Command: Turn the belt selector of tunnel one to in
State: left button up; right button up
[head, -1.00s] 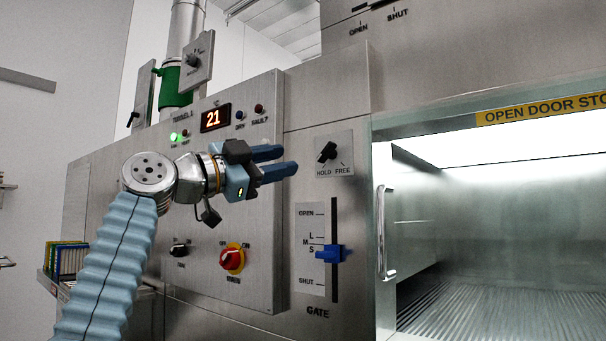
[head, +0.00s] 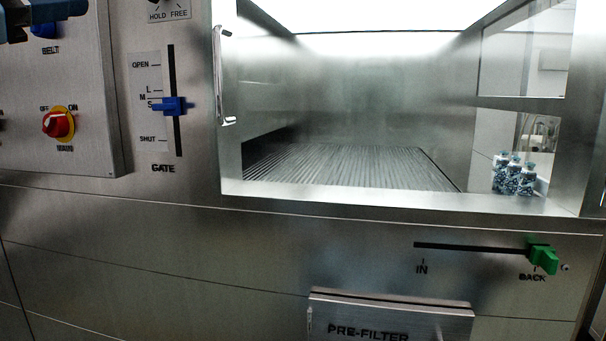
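The blue belt selector (head: 44,31), with BELT printed below it, shows at the upper left on the grey control panel. It is partly covered by my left gripper, and its setting and position marks cannot be read. My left gripper (head: 60,10) is only partly in view at the top left corner, in front of or just above the selector. Whether it touches the selector, or how far apart its fingers are, cannot be told. My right gripper is not in view.
A red MAIN switch (head: 58,124) sits below the selector. A blue GATE slider (head: 173,106) stands near S, beside a door handle (head: 221,75). The tunnel opening is at centre. A green slider (head: 541,255) is at BACK above the PRE-FILTER drawer (head: 390,318).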

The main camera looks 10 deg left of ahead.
aim_at(45, 32)
jog(key=k+j, duration=0.25)
jog(key=k, duration=0.2)
jog(key=k+j, duration=0.3)
jog(key=k, duration=0.15)
